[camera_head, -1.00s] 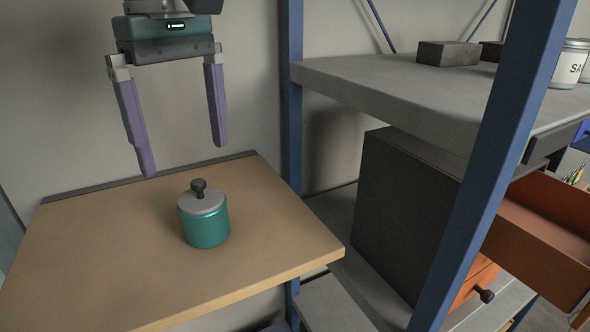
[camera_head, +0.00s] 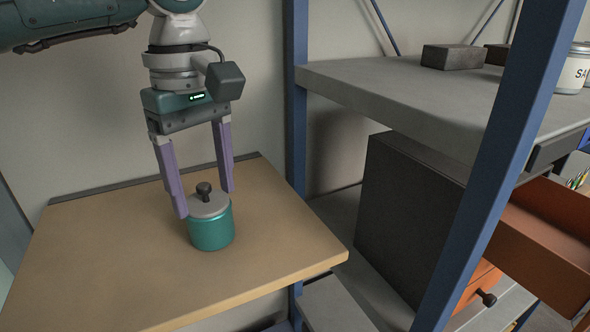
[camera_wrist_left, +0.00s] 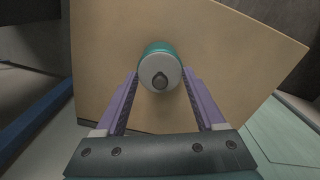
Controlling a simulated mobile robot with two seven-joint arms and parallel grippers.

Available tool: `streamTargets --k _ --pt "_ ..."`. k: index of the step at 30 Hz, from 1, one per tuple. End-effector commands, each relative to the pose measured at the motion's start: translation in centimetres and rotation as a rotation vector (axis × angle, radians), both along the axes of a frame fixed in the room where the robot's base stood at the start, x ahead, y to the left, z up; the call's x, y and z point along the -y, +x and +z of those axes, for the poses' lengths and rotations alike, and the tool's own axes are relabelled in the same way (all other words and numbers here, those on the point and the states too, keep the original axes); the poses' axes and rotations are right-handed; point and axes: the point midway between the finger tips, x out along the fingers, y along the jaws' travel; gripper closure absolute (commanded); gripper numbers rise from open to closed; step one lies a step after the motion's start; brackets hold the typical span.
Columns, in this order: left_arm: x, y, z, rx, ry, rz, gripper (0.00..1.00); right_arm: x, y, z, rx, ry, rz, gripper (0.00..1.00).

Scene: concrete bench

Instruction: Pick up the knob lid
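The knob lid (camera_head: 209,202) is a grey disc with a dark round knob, seated on a teal jar (camera_head: 212,233) on the wooden table. My left gripper (camera_head: 206,204) points down over the jar, its two purple fingers apart, one to the left of the lid and one behind it to the right. In the left wrist view, the lid (camera_wrist_left: 160,73) shows between and just beyond the tips of the open fingers (camera_wrist_left: 160,74), with nothing held. Whether a finger touches the lid cannot be told. My right gripper is not in view.
The wooden tabletop (camera_head: 110,250) is otherwise clear. A blue post (camera_head: 296,100) and a grey shelf (camera_head: 400,90) with a dark block (camera_head: 452,57) stand to the right. Below the shelf are a dark cabinet (camera_head: 415,210) and an open orange drawer (camera_head: 550,235).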

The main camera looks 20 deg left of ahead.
Motion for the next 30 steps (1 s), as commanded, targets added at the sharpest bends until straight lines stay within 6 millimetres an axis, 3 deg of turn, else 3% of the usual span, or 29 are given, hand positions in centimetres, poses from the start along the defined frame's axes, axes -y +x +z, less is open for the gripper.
streamTargets --k 1,14,23,30 --pt "0.0 0.0 0.0 0.0 0.0 0.0 0.36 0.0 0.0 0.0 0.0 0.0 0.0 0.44" --pt "0.0 0.0 0.0 0.0 0.0 0.0 0.83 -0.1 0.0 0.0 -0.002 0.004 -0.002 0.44" --pt "0.0 0.0 0.4 0.001 0.0 0.0 0.83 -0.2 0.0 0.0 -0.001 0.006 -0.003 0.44" --pt "0.0 0.1 3.4 0.005 0.0 0.0 0.83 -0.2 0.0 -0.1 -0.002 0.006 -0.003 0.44"
